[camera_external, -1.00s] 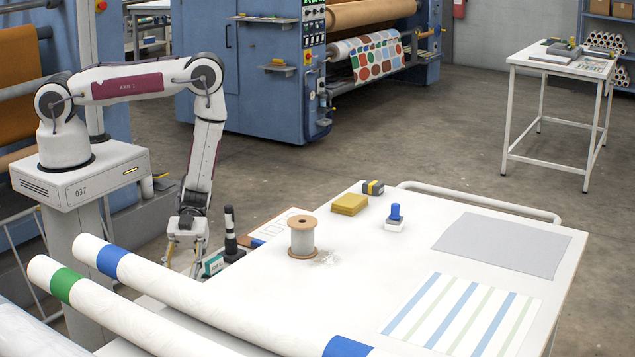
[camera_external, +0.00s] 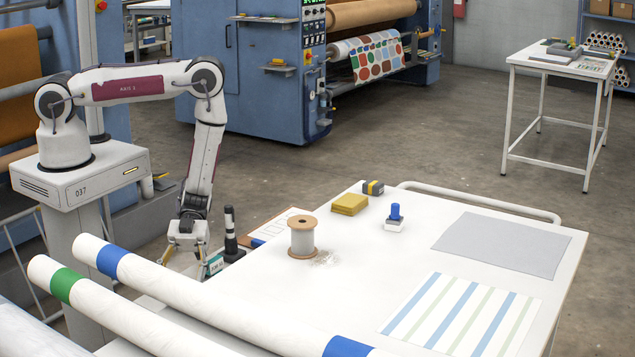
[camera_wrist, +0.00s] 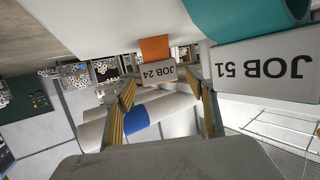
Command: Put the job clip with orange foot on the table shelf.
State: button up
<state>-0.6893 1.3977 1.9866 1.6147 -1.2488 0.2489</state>
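The job clip with orange foot (camera_wrist: 154,48) carries a white label reading "JOB 24", upside down in the wrist view. It is at the table edge, beyond and between my fingertips. I cannot make it out in the external view. My gripper (camera_wrist: 163,95) is open, its two fingers apart with nothing between them. In the external view my gripper (camera_external: 187,258) points down beside the table's left edge. The table shelf cannot be clearly told in either view.
A teal clip labelled "JOB 51" (camera_wrist: 265,68) is close to my right finger in the wrist view; it also shows in the external view (camera_external: 214,265).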

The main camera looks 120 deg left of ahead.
jog(key=shift+s+a+r, duration=0.1)
jog(key=shift+a, duration=0.05)
jog(key=shift+v, duration=5.85)
jog(key=shift+r, duration=0.1)
